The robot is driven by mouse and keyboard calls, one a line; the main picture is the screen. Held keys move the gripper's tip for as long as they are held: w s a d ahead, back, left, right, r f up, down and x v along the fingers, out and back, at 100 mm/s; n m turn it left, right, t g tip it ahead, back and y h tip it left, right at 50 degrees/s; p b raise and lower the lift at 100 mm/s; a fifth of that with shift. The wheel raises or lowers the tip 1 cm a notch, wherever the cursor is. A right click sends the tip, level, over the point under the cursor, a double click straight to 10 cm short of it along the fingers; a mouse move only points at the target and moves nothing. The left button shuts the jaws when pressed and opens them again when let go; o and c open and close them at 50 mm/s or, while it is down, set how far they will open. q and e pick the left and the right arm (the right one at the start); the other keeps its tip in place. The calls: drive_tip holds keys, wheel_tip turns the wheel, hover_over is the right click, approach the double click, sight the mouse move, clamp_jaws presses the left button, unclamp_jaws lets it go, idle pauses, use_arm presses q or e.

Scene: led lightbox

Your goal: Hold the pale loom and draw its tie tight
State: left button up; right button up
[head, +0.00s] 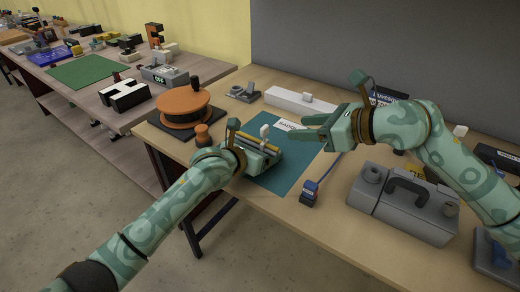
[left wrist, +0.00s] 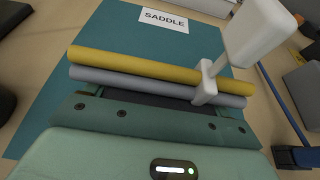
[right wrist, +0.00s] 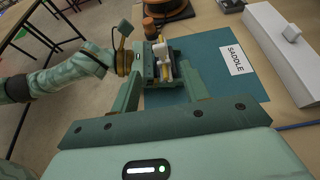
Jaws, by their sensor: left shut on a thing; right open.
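The loom (head: 258,142) shows as a yellow rod and a grey-blue rod side by side. In the left wrist view the yellow rod of the loom (left wrist: 140,65) lies along the far side. A white tie (left wrist: 206,84) with a large upright block-like head (left wrist: 258,32) wraps the rods right of centre; it shows in the head view (head: 264,130) too. My left gripper (head: 262,152) is shut on the loom over the teal mat (head: 282,172). My right gripper (head: 304,128) is open and empty, right of the loom; its fingers point toward the loom and tie (right wrist: 160,50).
A SADDLE label (right wrist: 236,59) lies on the mat. An orange reel (head: 184,105) stands left, a white bar (head: 300,100) behind, a grey case (head: 404,205) right. A blue-and-dark tool (head: 309,193) with a blue strip sits at the mat's right edge.

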sight(267, 127)
drive_tip(key=shift+t, duration=0.3)
drive_tip(key=x, duration=1.1)
drive_tip(key=shift+a, duration=0.3)
clamp_jaws()
